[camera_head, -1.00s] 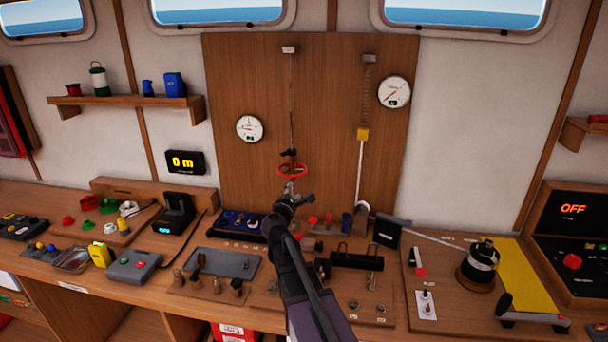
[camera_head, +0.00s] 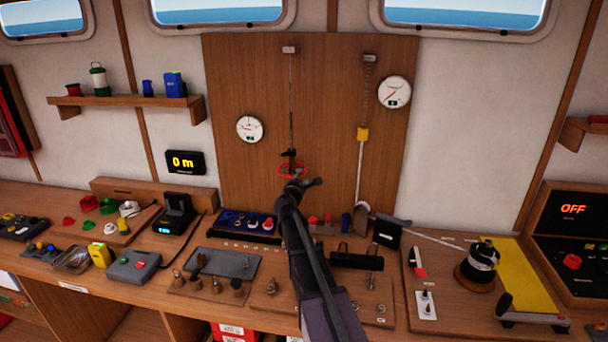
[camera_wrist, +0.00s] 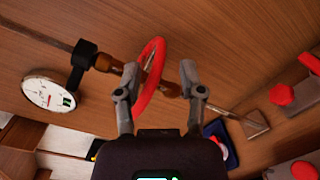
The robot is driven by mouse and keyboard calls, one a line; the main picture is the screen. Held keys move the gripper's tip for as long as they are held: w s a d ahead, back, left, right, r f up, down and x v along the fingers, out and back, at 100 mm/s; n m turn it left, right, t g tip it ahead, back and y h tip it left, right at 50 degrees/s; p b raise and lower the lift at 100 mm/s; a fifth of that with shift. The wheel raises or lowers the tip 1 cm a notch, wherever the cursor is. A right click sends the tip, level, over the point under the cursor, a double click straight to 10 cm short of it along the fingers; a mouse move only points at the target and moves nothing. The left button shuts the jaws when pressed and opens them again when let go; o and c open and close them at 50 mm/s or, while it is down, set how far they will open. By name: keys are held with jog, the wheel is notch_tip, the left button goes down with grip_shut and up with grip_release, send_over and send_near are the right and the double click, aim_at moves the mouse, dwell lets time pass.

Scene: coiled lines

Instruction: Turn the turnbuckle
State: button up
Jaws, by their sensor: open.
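The turnbuckle has a red ring wheel (camera_head: 280,170) at the lower end of a thin vertical line on the wooden panel. My gripper (camera_head: 301,181) is right at this wheel and partly covers its lower right side. In the wrist view the red wheel (camera_wrist: 153,84) appears nearly edge-on between my two spread fingers (camera_wrist: 158,68). The jaws are open, with gaps to the red rim, and I cannot tell whether either finger touches it. A brown rod runs through the wheel, with a black fitting beside it.
A round gauge (camera_head: 249,129) hangs left of the line, and another gauge (camera_head: 394,92) hangs at upper right. Below, the bench holds a dark tray (camera_head: 243,238), red caps and several small fittings.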

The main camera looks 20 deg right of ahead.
aim_at(304, 174)
jog(key=shift+x, duration=1.8)
jog(key=shift+s, duration=0.1)
grip_shut()
